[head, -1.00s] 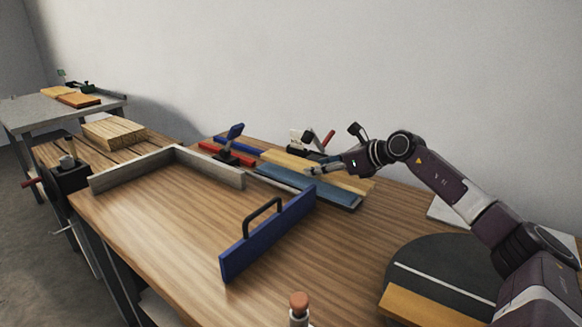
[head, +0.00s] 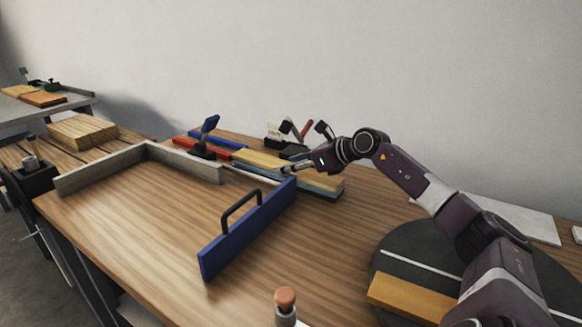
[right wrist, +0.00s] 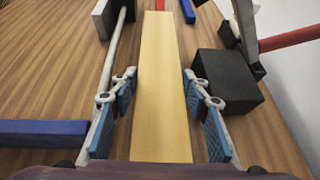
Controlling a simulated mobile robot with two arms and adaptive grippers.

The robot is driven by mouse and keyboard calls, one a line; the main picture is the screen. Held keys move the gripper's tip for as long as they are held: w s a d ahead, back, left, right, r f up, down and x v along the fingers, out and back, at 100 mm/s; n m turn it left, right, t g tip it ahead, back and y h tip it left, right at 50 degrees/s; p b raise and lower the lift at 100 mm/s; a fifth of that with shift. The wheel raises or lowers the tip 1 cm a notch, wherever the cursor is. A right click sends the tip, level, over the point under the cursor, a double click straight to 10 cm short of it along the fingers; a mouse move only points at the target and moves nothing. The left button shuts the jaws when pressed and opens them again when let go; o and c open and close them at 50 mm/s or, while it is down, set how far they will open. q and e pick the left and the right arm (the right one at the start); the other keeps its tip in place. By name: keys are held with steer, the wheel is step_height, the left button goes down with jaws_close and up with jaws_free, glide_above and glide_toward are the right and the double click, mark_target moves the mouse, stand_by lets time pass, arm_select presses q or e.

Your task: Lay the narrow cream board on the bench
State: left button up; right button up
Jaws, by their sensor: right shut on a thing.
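The narrow cream board (head: 262,160) is at the back of the wooden bench (head: 130,210), in the head view. My right gripper (head: 290,168) is shut on it, hiding part of its middle. In the right wrist view the cream board (right wrist: 160,85) runs lengthwise between the blue pads of my right gripper (right wrist: 160,112). In the head view a blue-grey edge shows just below the cream board; I cannot tell the gap between them. My left gripper is not in view.
A blue fence with a black handle (head: 245,228) and an L-shaped grey frame (head: 105,168) border clear bench. Clamps (head: 205,140) stand near the board's far end. A black disc (head: 400,258) with an orange-yellow board (head: 410,298) lies right. A corked bottle (head: 285,305) stands in front.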

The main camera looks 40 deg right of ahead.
steer(key=o, duration=1.6)
steer(key=shift+r, duration=0.1)
